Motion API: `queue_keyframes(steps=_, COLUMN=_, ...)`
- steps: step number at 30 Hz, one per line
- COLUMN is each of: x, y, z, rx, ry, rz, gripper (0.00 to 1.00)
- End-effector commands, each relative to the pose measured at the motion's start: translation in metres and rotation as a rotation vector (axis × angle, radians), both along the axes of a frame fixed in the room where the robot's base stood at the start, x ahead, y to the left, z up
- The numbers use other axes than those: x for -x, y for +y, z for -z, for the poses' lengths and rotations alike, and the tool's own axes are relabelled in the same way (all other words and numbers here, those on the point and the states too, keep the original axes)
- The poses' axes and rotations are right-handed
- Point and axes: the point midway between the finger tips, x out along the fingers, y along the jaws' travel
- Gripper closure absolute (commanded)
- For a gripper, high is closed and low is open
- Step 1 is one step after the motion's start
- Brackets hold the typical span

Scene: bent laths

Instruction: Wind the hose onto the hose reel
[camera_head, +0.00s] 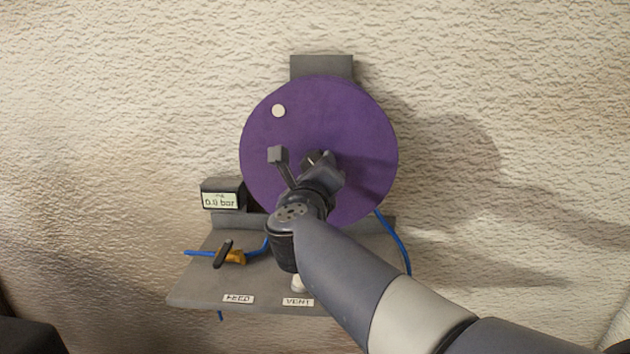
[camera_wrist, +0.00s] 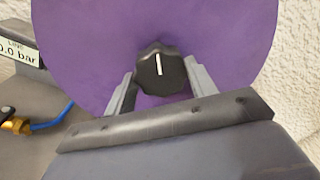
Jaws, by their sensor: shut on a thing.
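The hose reel (camera_head: 350,110) is a large purple disc upright against the wall, with a pale round dot (camera_head: 279,110) at its upper left. A black knob (camera_wrist: 161,72) with a white line sits on the disc's face, near its middle. The line stands nearly upright in the wrist view. My gripper (camera_head: 320,160) is at the knob, with one finger on each side, and is shut on it. The blue hose (camera_head: 396,240) hangs from behind the disc at lower right. My arm hides the lower middle of the disc and part of the shelf.
A grey shelf (camera_head: 205,285) juts out below the reel, with two white labels on its front. On it is a brass valve (camera_head: 235,257) with a black handle and blue tubing. A gauge box (camera_head: 222,194) at left reads 0.0 bar. The wall on both sides is bare.

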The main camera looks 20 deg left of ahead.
Motion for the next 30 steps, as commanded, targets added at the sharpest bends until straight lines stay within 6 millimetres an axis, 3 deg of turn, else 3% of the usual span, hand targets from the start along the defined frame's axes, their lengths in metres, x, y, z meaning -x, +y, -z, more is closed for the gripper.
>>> queue_keyframes(steps=15, x=0.0000, y=0.0001, z=0.0021, rx=-0.415, ry=0.102, rz=0.001, gripper=0.88)
queue_keyframes(steps=30, x=-0.0002, y=0.0002, z=0.0010, rx=-0.562, ry=0.138, rz=0.001, gripper=0.88)
